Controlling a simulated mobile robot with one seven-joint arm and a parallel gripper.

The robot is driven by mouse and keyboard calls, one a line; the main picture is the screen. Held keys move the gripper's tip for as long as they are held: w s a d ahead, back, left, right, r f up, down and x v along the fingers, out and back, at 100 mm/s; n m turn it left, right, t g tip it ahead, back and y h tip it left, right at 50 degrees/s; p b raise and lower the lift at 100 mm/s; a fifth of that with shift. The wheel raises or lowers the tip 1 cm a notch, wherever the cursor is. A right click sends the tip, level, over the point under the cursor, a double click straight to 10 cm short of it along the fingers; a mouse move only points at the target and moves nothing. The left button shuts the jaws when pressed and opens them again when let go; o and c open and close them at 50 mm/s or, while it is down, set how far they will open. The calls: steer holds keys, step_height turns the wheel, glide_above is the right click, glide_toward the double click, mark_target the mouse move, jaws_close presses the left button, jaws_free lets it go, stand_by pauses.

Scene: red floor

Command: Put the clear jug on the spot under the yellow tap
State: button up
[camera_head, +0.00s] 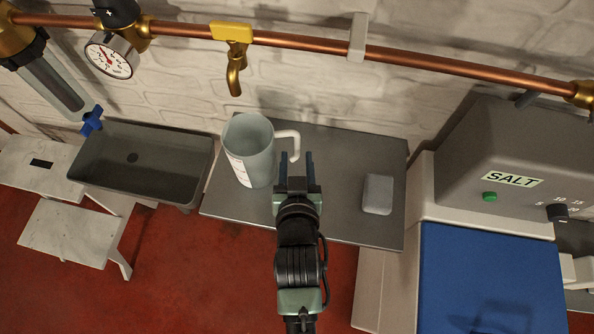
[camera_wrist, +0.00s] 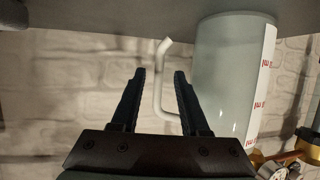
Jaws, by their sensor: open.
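The clear jug (camera_head: 249,150) stands upright on the grey shelf (camera_head: 335,215), with its white handle pointing right in the head view. The yellow tap (camera_head: 235,72) hangs from the copper pipe above and slightly left of the jug in the picture. My gripper (camera_head: 295,162) is open just to the right of the jug, at its handle. In the wrist view the jug (camera_wrist: 225,70) is right of my gripper (camera_wrist: 159,75), and the handle's lower end is close to the right finger. The spot under the tap is not distinguishable.
A pale block (camera_head: 377,194) lies on the shelf's right side. A grey sink (camera_head: 140,165) is to the left, with a blue tap (camera_head: 91,121) above it. A SALT machine (camera_head: 520,150) stands to the right. The copper pipe (camera_head: 420,58) runs along the wall.

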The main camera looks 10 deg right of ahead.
steer(key=v, duration=0.5)
stand_by(0.6)
